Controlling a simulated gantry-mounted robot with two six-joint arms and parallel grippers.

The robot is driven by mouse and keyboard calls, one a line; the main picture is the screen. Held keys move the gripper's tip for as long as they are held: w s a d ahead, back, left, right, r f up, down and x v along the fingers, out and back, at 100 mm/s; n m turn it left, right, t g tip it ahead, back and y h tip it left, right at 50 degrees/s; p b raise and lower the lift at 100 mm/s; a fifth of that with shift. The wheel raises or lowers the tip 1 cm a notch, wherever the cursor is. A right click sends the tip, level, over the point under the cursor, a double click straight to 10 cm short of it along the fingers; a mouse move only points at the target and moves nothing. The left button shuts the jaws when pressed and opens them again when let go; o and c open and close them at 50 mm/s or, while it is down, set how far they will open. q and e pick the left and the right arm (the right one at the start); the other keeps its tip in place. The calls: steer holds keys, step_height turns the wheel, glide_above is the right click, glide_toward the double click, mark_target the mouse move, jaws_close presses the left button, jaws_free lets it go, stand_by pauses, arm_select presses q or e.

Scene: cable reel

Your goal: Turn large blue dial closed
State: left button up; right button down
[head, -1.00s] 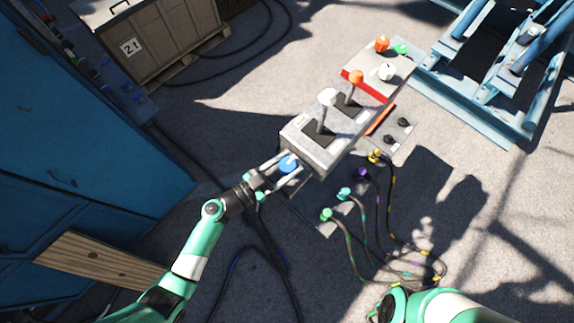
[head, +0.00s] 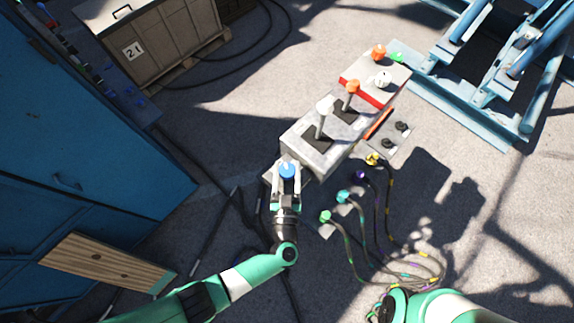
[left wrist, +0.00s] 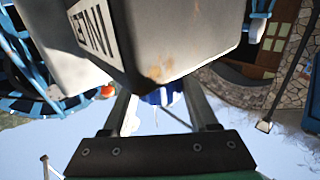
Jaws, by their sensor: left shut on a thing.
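The large blue dial (head: 287,170) sits at the near left end of the grey control box (head: 318,158). My left gripper (head: 287,172) is at the dial, with one finger on each side, shut on it. In the left wrist view the blue dial (left wrist: 160,95) shows between the fingers, partly hidden by the box's corner. My right arm (head: 430,305) shows at the bottom right of the head view; its gripper is not in view.
The box carries a white-topped lever (head: 322,115), an orange-topped lever (head: 351,92) and a white knob (head: 383,79). Several coloured cable plugs, including a green one (head: 325,216), stand right of my left gripper. A blue cabinet (head: 80,150) fills the left.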

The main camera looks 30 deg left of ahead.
arm_select(q)
steer(key=shift+w+d+f+n+g+y+b, duration=0.15)
steer(key=shift+n+g+y+b, duration=0.3)
steer(key=shift+y, duration=0.25)
steer(key=n+g+y+b, duration=0.4)
steer(key=y+b, duration=0.1)
steer(key=shift+n+g+b, duration=0.25)
steer(key=shift+b, duration=0.15)
steer(key=shift+n+g+y+b, duration=0.5)
steer(key=shift+g+b, duration=0.1)
steer(key=shift+b, duration=0.15)
steer(key=shift+r, duration=0.2)
steer(key=o, duration=1.4)
